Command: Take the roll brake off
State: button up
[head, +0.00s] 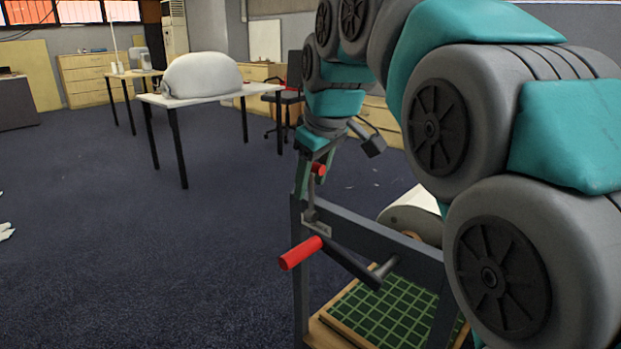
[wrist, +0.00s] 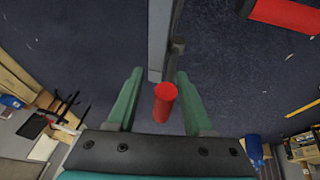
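The roll brake appears to be the short upright lever with a red knob (head: 318,169) on the corner of a dark grey frame (head: 375,232). Its stem goes down to a small metal plate on the frame. In the wrist view the red knob (wrist: 165,100) stands between my two green fingers. My gripper (wrist: 160,74) is open around it, with a gap at the left finger and a smaller one at the right. In the head view my gripper (head: 312,182) points down over the lever. A white roll (head: 415,210) lies in the frame, partly hidden by my arm.
A crank with a red handle (head: 300,253) sticks out from the frame just below the lever. A green gridded mat (head: 380,315) lies at the frame's base. A table (head: 200,97) with a white domed object stands further back. The carpet to the left is mostly clear.

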aim_at(319, 167)
jog(key=shift+a+r, duration=0.1)
jog(key=shift+v, duration=3.8)
jog(key=shift+s, duration=0.1)
